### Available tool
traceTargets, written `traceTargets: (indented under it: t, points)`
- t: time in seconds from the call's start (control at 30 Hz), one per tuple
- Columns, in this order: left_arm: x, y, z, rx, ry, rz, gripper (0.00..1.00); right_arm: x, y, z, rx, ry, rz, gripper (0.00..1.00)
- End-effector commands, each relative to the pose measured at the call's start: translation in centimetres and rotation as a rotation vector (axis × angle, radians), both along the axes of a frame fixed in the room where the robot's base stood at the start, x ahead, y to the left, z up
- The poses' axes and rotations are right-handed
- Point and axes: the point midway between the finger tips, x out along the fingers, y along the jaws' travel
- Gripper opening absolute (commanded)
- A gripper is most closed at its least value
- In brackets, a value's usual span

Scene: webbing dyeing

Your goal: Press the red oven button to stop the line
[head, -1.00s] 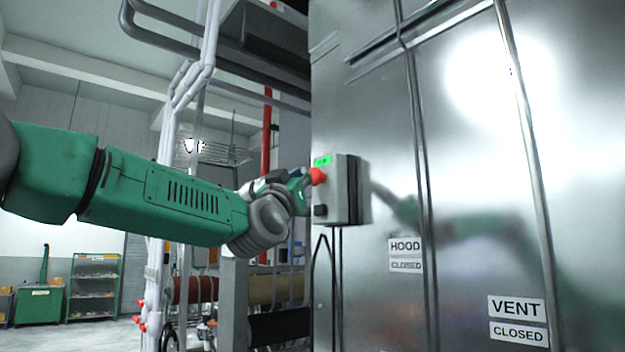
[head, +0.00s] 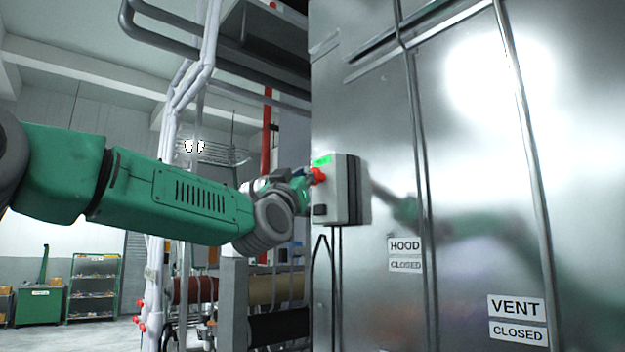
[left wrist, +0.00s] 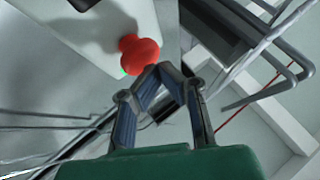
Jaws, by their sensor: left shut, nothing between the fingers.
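The red button (head: 318,176) sticks out from the left face of a grey control box (head: 338,200) on the metal oven wall. In the left wrist view the red button (left wrist: 139,53) lies just beyond the closed fingertips (left wrist: 158,72). The tips look very near or touching its edge; I cannot tell which. My right gripper is not in view.
The oven wall (head: 470,200) fills the right side, with HOOD CLOSED (head: 405,255) and VENT CLOSED signs (head: 517,320). White pipes (head: 170,150) and a grey post (head: 233,295) stand near my left arm. A green shelf (head: 95,287) is far left.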

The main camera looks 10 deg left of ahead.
Motion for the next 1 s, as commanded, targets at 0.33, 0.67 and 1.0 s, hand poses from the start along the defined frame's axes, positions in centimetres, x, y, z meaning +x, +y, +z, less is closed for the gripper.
traceTargets:
  t: [0.33, 0.67, 1.0]
  points:
    - [0.2, -0.17, 0.0, 0.0, 0.0, 0.0, 0.0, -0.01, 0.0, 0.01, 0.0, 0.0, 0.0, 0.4]
    - [0.52, -0.41, 0.0, 0.0, 0.001, 0.0, 0.0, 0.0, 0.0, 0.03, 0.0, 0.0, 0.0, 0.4]
    - [0.89, -0.64, -0.06, 0.0, 0.002, 0.0, 0.0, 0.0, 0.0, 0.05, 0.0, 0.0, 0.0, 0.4]
